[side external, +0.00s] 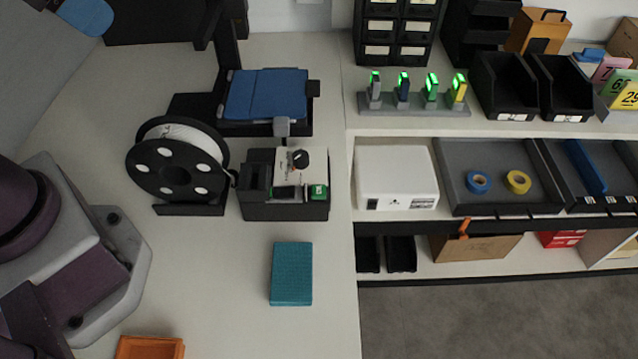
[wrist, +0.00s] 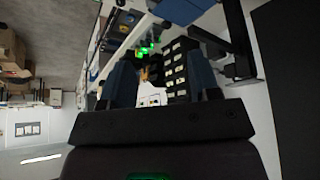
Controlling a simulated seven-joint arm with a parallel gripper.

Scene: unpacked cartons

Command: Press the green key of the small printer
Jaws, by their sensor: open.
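The small printer looks like the black-framed blue bed (side external: 267,94) with a dark control box (side external: 285,210) in front of it. The green key (side external: 318,191) is at the right front of the box's top, beside a small dark display (side external: 287,192). A dark knob with a red mark (side external: 299,160) sits behind them. My gripper (wrist: 160,78) is open in the wrist view, its two blue fingers apart with nothing seen held between them. I cannot make out the green key in the wrist view, and my gripper's jaws are not clearly seen in the side view.
A filament spool (side external: 178,158) stands left of the control box. A teal box (side external: 291,273) lies in front, with an orange tray (side external: 150,348) nearer. Right, a shelf holds a green-lit rack (side external: 412,104), black bins (side external: 505,85) and a white box (side external: 396,177). The table around the teal box is clear.

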